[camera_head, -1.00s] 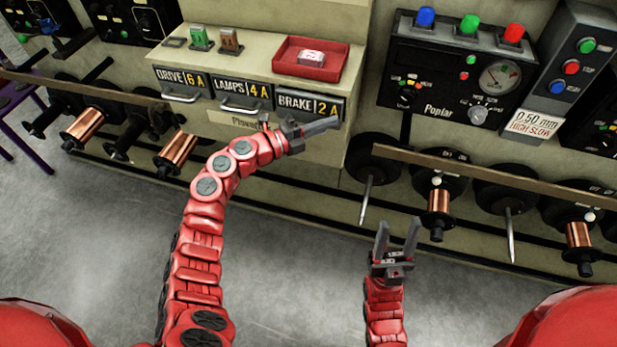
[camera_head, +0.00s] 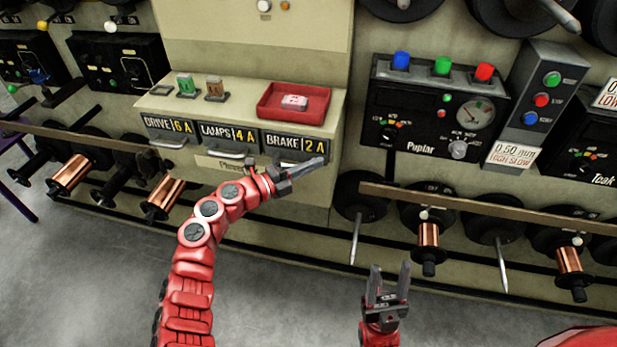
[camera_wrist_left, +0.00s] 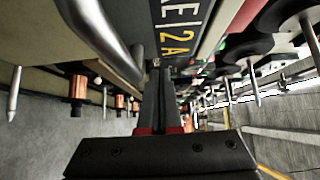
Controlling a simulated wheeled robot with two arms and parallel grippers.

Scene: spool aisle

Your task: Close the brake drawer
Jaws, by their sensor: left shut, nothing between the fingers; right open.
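The brake drawer (camera_head: 295,144) is the rightmost of three dark labelled drawers in a beige cabinet. Its front reads "BRAKE 2 A" and looks about level with its neighbours; I cannot tell whether a gap stands behind it. My left gripper (camera_head: 319,163) is shut and empty, pointing right, just in front of the lower right part of that drawer front. In the left wrist view, its closed fingers (camera_wrist_left: 157,85) lie close beside the labelled front (camera_wrist_left: 178,30) and a metal handle (camera_wrist_left: 105,40); contact is unclear. My right gripper (camera_head: 388,275) is open and empty, pointing up, low and away from the cabinet.
The drive drawer (camera_head: 166,127) and lamps drawer (camera_head: 228,135) are to the left. A red tray (camera_head: 317,106) with a small block sits on the cabinet top. A rail with spools (camera_head: 428,234) juts out at right, above open grey floor.

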